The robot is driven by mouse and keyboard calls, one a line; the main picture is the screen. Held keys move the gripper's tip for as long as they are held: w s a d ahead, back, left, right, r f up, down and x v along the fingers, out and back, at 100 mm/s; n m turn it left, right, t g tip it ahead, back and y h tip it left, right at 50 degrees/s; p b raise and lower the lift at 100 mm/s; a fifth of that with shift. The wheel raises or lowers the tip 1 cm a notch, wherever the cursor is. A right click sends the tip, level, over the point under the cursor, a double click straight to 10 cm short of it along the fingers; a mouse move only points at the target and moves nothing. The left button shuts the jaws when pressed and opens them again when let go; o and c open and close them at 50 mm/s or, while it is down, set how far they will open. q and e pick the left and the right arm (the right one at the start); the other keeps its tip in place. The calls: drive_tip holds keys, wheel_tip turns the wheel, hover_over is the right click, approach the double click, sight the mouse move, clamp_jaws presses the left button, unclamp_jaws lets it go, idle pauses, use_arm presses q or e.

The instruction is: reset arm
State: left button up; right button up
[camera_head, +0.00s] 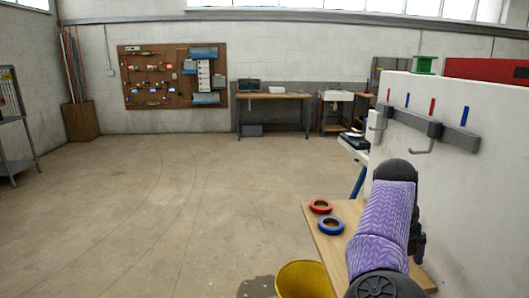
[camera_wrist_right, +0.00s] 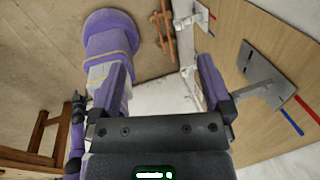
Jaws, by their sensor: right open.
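My right arm (camera_head: 385,225) reaches forward over a small wooden table in the head view, and its gripper is hidden there. In the right wrist view, my right gripper (camera_wrist_right: 163,75) is open, with its fingers apart and nothing seen between them. Beside it, on the right of that view, is a board with a grey hook plate (camera_wrist_right: 265,78) and red and blue marks. My left gripper is in neither view.
A red ring (camera_head: 320,206) and a blue ring (camera_head: 330,226) lie on the wooden table (camera_head: 318,237). A yellow bucket (camera_head: 304,280) stands before it. A white partition (camera_head: 465,200) with hooks (camera_head: 422,147) rises close on the right. The floor at left is clear.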

drive_tip(key=d+f+n+t+h, duration=0.3)
drive_tip(key=d+f+n+h, duration=0.55)
drive_tip(key=d+h, duration=0.4)
drive_tip(key=s+a+f+n+t+y, duration=0.45)
drive_tip(key=a+f+n+y, duration=0.2)
drive_tip(key=f+n, duration=0.5)
drive_tip(key=s+a+f+n+t+y, duration=0.3)
drive_tip(key=a+f+n+t+y, duration=0.3)
drive_tip(key=f+n, duration=0.55)
drive_tip(key=s+a+f+n+g+y, duration=0.1)
drive_tip(key=s+a+f+g, duration=0.2)
drive_tip(key=s+f, duration=0.35)
drive_tip(key=s+a+f+n+g+y, duration=0.1)
drive_tip(key=s+a+f+n+g, duration=0.15)
drive_tip(key=s+f, duration=0.4)
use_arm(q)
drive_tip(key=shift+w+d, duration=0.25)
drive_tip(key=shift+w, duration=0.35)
use_arm(e)
drive_tip(key=s+f+n+g, duration=0.1)
drive_tip(key=s+n+g, duration=0.1)
drive_tip(key=s, duration=1)
drive_tip(key=s+f+n+g, duration=0.1)
drive_tip(key=s+g, duration=0.4)
drive_tip(key=s, duration=0.6)
drive_tip(key=shift+s+f+n+g, duration=0.3)
drive_tip(key=shift+s+n, duration=0.05)
drive_tip(key=shift+n, duration=0.05)
